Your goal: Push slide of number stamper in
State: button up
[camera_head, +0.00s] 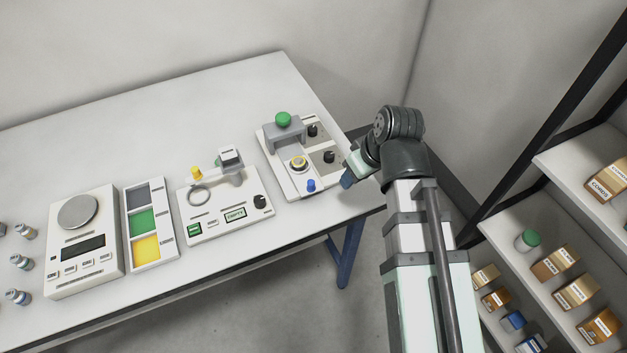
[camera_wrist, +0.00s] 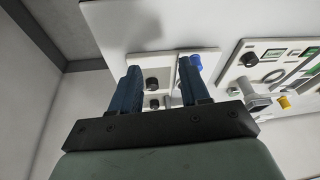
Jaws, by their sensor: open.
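The number stamper, a white-based device (camera_head: 293,185), stands at the table's right end. It has a grey arch with a green knob (camera_head: 283,119) and two black dials on its right side. My gripper (camera_head: 348,178) is at the device's right side, open and empty. In the wrist view my fingers (camera_wrist: 158,78) partly cover the device; contact cannot be told.
Left of the stamper is a white device with a ring and small display (camera_head: 234,214). Farther left are a tray with grey, green and yellow fields (camera_head: 132,187), a scale (camera_head: 53,225) and several vials. A shelf (camera_head: 545,245) with boxes stands at right.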

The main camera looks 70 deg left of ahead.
jog(key=n, duration=0.2)
send_near(312, 182)
jog(key=shift+y, duration=0.3)
jog(key=x, duration=0.9)
jog(key=shift+d+f, duration=0.25)
jog(key=shift+f, duration=0.05)
jog(key=shift+c, duration=0.4)
grip_shut()
